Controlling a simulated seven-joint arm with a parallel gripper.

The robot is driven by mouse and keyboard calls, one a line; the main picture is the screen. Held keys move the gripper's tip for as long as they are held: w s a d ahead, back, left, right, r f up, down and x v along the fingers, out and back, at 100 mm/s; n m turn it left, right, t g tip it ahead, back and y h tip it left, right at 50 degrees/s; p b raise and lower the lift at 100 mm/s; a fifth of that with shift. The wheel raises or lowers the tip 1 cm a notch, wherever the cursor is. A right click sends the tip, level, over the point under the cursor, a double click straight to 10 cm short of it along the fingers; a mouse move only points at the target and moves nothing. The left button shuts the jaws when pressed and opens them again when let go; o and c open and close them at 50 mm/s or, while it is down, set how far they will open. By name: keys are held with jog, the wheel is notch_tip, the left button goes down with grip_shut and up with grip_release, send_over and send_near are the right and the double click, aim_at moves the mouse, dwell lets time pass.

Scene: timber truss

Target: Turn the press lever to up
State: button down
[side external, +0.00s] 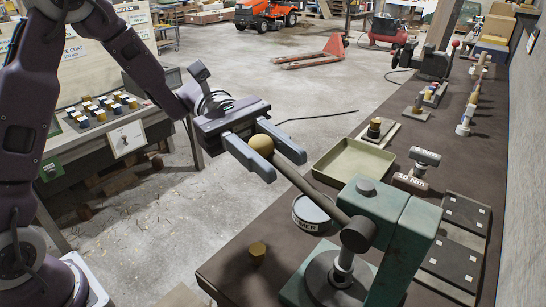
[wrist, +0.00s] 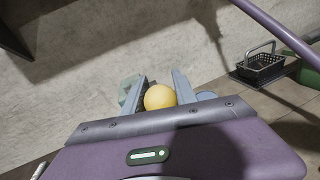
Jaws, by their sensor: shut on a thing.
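The press (side external: 395,240) is a green machine at the front of the bench. Its dark lever (side external: 308,188) runs from the pivot on the press up and left to a yellow ball knob (side external: 262,144). My gripper (side external: 282,165) is around the knob, one finger on each side, and is shut on it. In the wrist view the knob (wrist: 160,97) shows between the two fingers (wrist: 168,85). The lever's shaft is hidden there. The lever slants upward toward the knob end. A round metal ram and plate sit under the press head.
A vice (side external: 425,62) is farther back. A side table with small blocks (side external: 105,107) stands at left. A wire basket (wrist: 262,67) shows in the wrist view.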

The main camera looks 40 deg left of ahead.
jog(key=d+r+y, duration=0.3)
jog(key=d+y, duration=0.1)
jog(key=d, duration=0.2)
jog(key=d+r+n+t+y, duration=0.1)
jog(key=d+r+y, duration=0.3)
jog(key=d+y, duration=0.1)
jog(key=shift+d+r+n, duration=0.25)
jog(key=shift+d+n, duration=0.05)
jog(key=shift+d, duration=0.5)
jog(key=c, duration=1)
grip_release()
jog(key=v, duration=0.7)
